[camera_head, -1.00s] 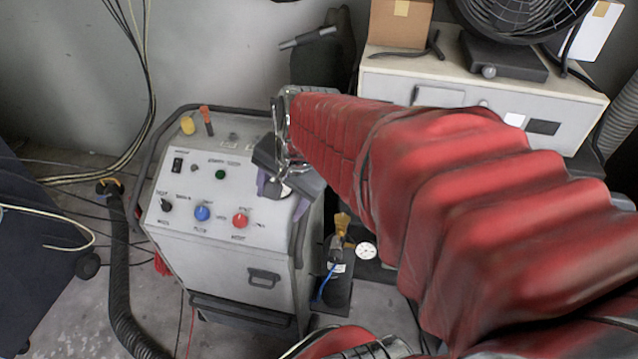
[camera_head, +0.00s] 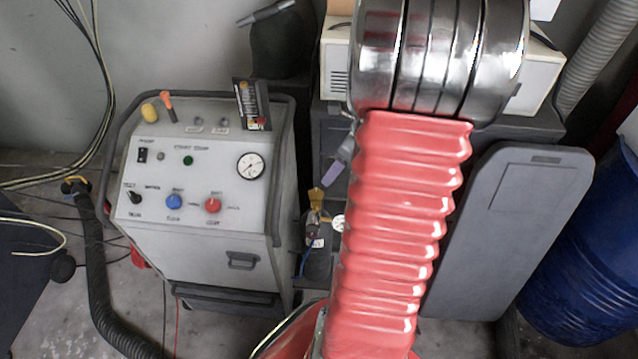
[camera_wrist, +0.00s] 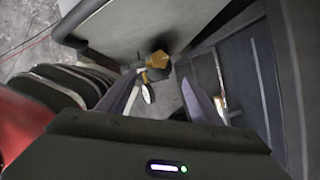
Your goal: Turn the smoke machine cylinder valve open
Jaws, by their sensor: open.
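The smoke machine (camera_head: 215,225) is a white-grey cabinet with knobs, buttons and a gauge on its sloping panel. A small dark cylinder (camera_head: 317,266) stands on the floor just right of it, with a yellow-brass valve (camera_head: 317,196) on top. The valve also shows in the wrist view (camera_wrist: 158,60). A white round gauge (camera_wrist: 147,94) sits beside it and is partly hidden by my arm in the head view. My gripper (camera_wrist: 159,80) is open, its purple-grey fingers pointing towards the valve. In the head view one fingertip (camera_head: 333,171) shows above and right of the valve; contact is not visible.
The machine's side and black handle rail (camera_head: 288,150) border the valve on the left. A dark grey panel (camera_head: 510,230) and a blue drum (camera_head: 585,245) stand to the right. A white box unit (camera_head: 540,75) is behind. A black hose (camera_head: 95,270) lies at left.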

